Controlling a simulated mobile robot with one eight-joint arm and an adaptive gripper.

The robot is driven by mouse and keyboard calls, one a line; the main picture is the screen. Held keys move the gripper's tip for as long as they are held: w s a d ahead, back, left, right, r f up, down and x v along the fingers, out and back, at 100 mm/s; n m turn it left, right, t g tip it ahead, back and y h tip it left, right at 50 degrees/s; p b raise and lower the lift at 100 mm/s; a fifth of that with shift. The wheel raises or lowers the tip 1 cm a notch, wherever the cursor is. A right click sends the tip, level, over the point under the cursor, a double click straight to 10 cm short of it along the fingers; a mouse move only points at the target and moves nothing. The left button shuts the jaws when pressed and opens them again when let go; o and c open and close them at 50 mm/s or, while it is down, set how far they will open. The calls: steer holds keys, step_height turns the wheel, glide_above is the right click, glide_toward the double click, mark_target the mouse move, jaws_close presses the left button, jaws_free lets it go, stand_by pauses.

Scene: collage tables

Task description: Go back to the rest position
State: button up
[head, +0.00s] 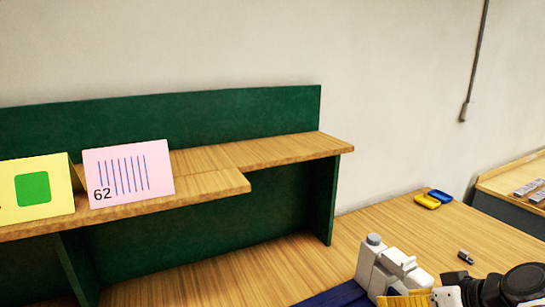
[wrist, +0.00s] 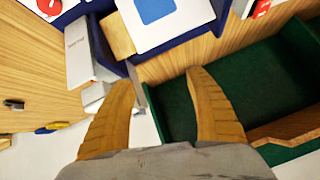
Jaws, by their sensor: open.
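My gripper (wrist: 159,78) shows in the wrist view with its two tan, ridged fingers spread well apart. No object is held between them. Beyond the fingertips are a dark blue edge and the dark green panel (wrist: 165,105) of a shelf unit. In the head view, a yellow ridged piece and black parts show at the bottom right corner; they look like my gripper and arm, cut off by the frame edge.
The green and wood shelf unit (head: 230,110) bears a pink card (head: 128,172) and a yellow card (head: 40,190). A white object (head: 385,268) stands at the lower right. Yellow and blue pieces (head: 430,199) and a small dark item (head: 466,257) lie on the table (head: 375,220), otherwise clear there.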

steer(key=s+a+m+h, duration=0.2)
steer(key=s+a+h, duration=0.2)
steer(key=a, duration=0.5)
steer(key=shift+s+a+f+g+b, duration=0.3)
steer(key=shift+s+f+g, duration=0.15)
steer(key=shift+s, duration=0.6)
